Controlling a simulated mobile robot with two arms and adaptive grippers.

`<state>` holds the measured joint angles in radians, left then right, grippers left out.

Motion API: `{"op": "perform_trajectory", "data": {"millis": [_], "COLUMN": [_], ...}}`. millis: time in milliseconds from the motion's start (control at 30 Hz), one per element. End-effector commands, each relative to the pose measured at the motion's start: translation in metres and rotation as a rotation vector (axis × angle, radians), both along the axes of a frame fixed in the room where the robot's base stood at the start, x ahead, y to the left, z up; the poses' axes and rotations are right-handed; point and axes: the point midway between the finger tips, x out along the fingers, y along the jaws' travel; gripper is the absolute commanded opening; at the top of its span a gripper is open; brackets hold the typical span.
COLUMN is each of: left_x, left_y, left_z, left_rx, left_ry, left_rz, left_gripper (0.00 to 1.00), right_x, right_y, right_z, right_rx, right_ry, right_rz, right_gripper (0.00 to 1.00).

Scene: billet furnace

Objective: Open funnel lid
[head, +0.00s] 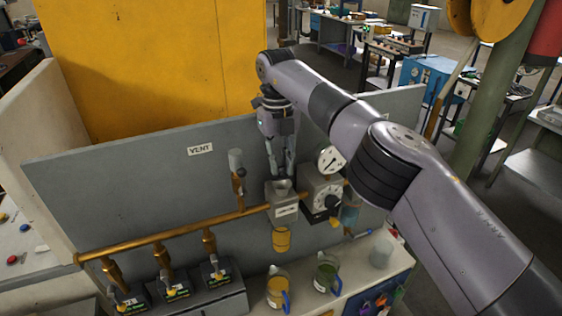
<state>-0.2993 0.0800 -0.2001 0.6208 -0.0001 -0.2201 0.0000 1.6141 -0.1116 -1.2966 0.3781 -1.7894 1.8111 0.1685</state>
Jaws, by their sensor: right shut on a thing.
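The funnel (283,190) sits on top of a small grey box (285,210) on the brass pipe, in front of the grey panel. My right gripper (280,172) reaches down from above with its fingers at the funnel's top. It is shut on the funnel lid, which is mostly hidden between and behind the fingers, so I cannot tell how far it is tilted. My left gripper is not in view.
A gauge (330,160) and a dial box (321,198) stand close right of the funnel. An upright valve (238,172) stands to the left. Jugs with yellow (279,287) and green (326,273) contents stand on the shelf below. The yellow housing (150,70) is behind the panel.

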Motion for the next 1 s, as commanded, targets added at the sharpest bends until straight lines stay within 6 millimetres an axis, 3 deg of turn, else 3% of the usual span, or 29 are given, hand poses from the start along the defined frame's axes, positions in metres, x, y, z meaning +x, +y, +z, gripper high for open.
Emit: {"op": "perform_trajectory", "data": {"millis": [233, 267, 567, 1000], "left_x": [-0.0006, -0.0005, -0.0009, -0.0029], "left_y": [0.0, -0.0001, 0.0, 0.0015], "left_z": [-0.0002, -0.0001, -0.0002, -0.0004], "left_rx": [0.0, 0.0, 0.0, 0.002], "left_ry": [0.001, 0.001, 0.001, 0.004], "left_rz": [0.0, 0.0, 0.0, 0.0], "left_gripper": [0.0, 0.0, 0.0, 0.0], "right_x": [-0.0003, -0.0003, -0.0001, 0.0], "right_y": [0.0004, 0.0004, 0.0001, -0.0001], "right_z": [-0.0005, -0.0005, 0.0, 0.0002], "right_rx": [0.001, 0.001, 0.001, 0.0], "right_ry": [0.001, 0.001, 0.0, -0.001], "right_rz": [0.001, 0.001, 0.0, 0.0], "right_gripper": [0.0, 0.18, 0.37, 0.37]}}
